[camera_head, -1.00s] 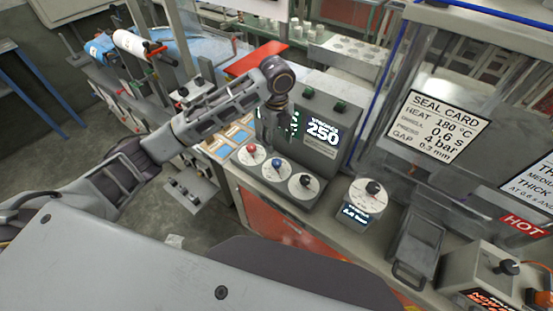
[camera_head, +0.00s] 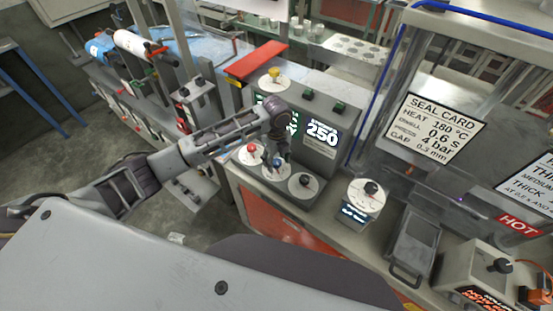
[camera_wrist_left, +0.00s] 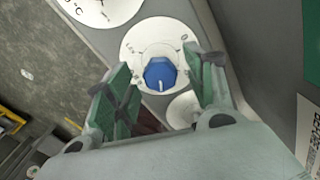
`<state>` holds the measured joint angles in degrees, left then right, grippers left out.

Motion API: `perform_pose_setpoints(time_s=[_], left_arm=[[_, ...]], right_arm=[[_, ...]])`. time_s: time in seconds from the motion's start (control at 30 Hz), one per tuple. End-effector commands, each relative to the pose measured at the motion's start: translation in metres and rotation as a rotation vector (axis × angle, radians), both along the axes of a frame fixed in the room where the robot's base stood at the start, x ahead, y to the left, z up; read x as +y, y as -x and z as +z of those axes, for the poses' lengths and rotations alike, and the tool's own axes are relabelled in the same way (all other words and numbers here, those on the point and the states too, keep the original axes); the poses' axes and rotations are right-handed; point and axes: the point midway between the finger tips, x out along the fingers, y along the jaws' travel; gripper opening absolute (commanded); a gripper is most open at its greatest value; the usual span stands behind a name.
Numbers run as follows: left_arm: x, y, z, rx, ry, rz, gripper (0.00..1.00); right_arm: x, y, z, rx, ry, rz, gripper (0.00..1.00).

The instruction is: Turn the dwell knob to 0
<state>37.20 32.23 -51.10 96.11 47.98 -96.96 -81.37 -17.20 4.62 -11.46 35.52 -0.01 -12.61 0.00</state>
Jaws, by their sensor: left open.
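A blue knob (camera_wrist_left: 160,74) sits on a round white dial (camera_wrist_left: 137,47) with small marks I cannot read clearly; a pale line shows on its lower part. It is the middle of three knobs in the head view, where the blue knob (camera_head: 277,163) is partly hidden. No label naming it dwell is legible. My left gripper (camera_head: 277,155) is above this dial. In the left wrist view its green-padded fingers (camera_wrist_left: 163,88) are open on either side of the blue knob, with visible space between them and the knob. My right gripper is not in view.
A red knob (camera_head: 251,148) is beside it on the left, and a black knob (camera_head: 304,180) on the right. A display (camera_head: 322,134) reading 250 stands behind. A separate black-knobbed dial (camera_head: 371,187) is further right. A seal card (camera_head: 437,126) hangs on the clear guard.

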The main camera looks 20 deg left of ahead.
Motion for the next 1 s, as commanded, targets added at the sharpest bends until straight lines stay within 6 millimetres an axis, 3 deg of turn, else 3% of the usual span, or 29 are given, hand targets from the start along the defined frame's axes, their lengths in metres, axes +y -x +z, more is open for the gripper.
perform_pose_setpoints(time_s=[0.27,0.63,1.0], left_arm=[[-0.0001,-0.0002,-0.0011,-0.001,0.001,0.0,0.54],[0.0,-0.0002,-0.0008,-0.001,0.001,0.0,0.09],[-0.0001,-0.0004,-0.0005,-0.001,0.0,0.035,0.09]], right_arm=[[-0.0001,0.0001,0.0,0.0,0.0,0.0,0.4],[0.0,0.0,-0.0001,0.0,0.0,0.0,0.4],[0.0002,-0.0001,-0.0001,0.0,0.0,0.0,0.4]])
